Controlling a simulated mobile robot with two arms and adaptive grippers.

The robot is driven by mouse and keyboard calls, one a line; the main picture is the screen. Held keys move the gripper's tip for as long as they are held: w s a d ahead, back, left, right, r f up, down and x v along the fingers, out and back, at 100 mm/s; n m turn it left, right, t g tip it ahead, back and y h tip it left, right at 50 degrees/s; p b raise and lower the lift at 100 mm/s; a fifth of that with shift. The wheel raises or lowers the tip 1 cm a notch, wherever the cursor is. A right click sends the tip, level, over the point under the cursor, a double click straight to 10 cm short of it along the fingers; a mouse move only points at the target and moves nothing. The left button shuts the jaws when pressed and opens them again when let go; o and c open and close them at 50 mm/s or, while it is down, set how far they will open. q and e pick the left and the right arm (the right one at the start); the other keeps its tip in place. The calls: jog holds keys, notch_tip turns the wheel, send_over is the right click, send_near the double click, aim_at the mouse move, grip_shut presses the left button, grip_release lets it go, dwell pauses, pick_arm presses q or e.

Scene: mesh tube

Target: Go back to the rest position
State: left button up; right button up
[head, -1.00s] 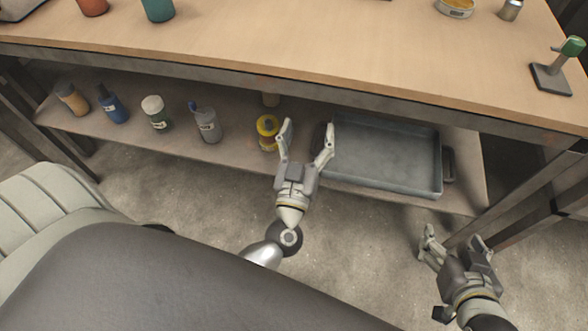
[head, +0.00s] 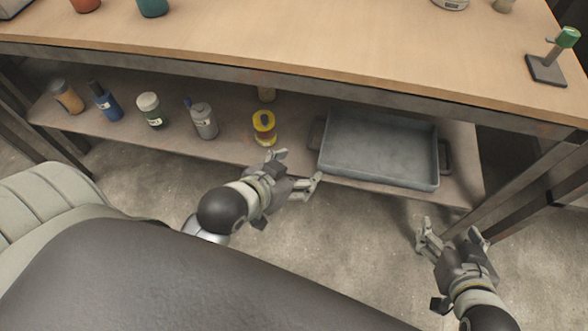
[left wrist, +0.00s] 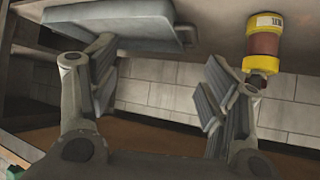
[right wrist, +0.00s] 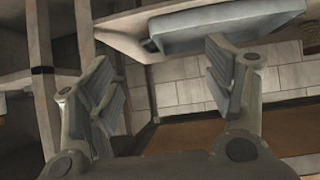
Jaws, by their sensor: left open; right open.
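My left gripper (head: 298,172) is open and empty in front of the lower shelf, just left of the grey tray and below the yellow container. In the left wrist view its fingers (left wrist: 155,95) are spread with nothing between them. My right gripper (head: 452,232) is open and empty at the lower right, over the floor near the table's right leg. In the right wrist view its fingers (right wrist: 165,90) are apart with nothing between them.
The lower shelf (head: 235,150) holds a grey tray (head: 380,150), a yellow container (head: 264,128) and several bottles, among them a grey one (head: 203,121). The tabletop (head: 330,45) is above, with a green-topped stand (head: 548,68) at right. Concrete floor (head: 350,220) is free between the grippers.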

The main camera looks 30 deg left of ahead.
pick_arm(q)
jog(key=shift+f, duration=0.1)
dwell(0.5)
